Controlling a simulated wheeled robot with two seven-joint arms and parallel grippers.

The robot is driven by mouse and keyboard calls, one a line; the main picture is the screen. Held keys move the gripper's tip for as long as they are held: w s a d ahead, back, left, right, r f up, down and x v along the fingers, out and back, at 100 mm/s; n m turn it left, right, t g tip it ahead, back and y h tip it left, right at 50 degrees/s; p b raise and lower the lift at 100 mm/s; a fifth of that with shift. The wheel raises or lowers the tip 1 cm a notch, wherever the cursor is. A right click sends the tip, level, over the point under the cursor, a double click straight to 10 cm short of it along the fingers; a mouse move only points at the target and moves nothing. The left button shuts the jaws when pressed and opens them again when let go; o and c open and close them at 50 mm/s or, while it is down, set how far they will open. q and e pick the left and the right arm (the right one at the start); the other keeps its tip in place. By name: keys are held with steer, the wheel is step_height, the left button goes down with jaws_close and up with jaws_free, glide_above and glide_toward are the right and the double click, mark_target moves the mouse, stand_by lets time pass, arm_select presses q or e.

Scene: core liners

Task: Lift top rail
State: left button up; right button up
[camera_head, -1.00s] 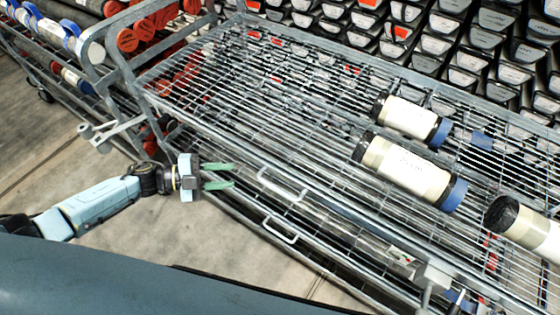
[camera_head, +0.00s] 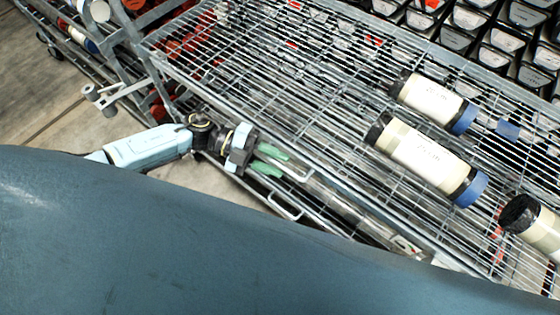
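The wire cart's near top rail (camera_head: 345,195) runs diagonally from upper left to lower right. An upper loop handle (camera_head: 306,178) and a lower loop handle (camera_head: 290,214) show on its near side. My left gripper (camera_head: 284,165), with green fingers, is at the upper handle's left end. Its fingers are parted with a gap between them. Whether they touch the handle I cannot tell. My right gripper cannot be made out; my blue-grey body covers the lower part of the view and hides the rail's near right end.
Several cream core tubes with blue or black ends, one in the middle (camera_head: 425,160), lie on the cart's wire mesh. Stacked core boxes (camera_head: 500,45) stand behind. Another rack (camera_head: 75,32) is at upper left. Bare floor (camera_head: 50,120) lies left of the cart.

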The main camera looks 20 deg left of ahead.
arm_select(q)
steer(key=shift+x, duration=0.8)
steer(key=shift+c, duration=0.4)
jaws_close()
